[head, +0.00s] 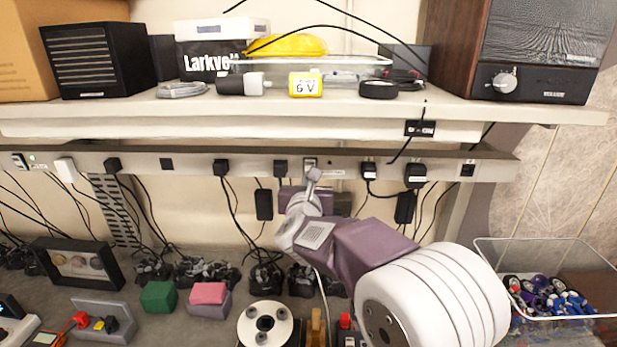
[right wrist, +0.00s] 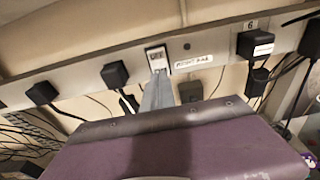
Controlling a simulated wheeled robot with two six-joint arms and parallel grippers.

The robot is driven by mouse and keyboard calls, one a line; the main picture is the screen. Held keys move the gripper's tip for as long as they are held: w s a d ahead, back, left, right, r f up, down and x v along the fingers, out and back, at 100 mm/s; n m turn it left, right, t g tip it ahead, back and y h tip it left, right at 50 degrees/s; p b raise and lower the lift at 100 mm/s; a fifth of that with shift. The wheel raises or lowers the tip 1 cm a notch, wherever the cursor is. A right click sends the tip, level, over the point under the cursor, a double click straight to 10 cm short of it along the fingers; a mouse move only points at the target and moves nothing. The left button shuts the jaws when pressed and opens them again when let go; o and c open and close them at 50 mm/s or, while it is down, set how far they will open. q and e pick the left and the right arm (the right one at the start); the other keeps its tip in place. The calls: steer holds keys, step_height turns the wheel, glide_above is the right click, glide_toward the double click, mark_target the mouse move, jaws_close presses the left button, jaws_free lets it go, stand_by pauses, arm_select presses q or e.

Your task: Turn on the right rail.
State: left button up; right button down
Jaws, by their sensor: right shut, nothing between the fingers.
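The right rail (head: 340,165) is a pale power strip under the shelf, with black plugs in it. Its switch (head: 310,161) is a small white plate, also seen in the right wrist view (right wrist: 156,56). A label (right wrist: 194,61) reading roughly "RIGHT RAIL" is to the right of the switch. A small round spot (right wrist: 187,46) beside the switch is dark. My right gripper (head: 314,174) is shut and empty. Its fingertips (right wrist: 159,76) overlap the lower edge of the switch; I cannot tell if they touch it. My left gripper is out of view.
Another strip section at the left has a switch (head: 19,160) with a green light (head: 32,157). Plugs and hanging cables flank my right gripper. The shelf (head: 440,110) overhangs the strip. A wire basket (head: 484,243) stands at the right; parts and boxes cover the bench below.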

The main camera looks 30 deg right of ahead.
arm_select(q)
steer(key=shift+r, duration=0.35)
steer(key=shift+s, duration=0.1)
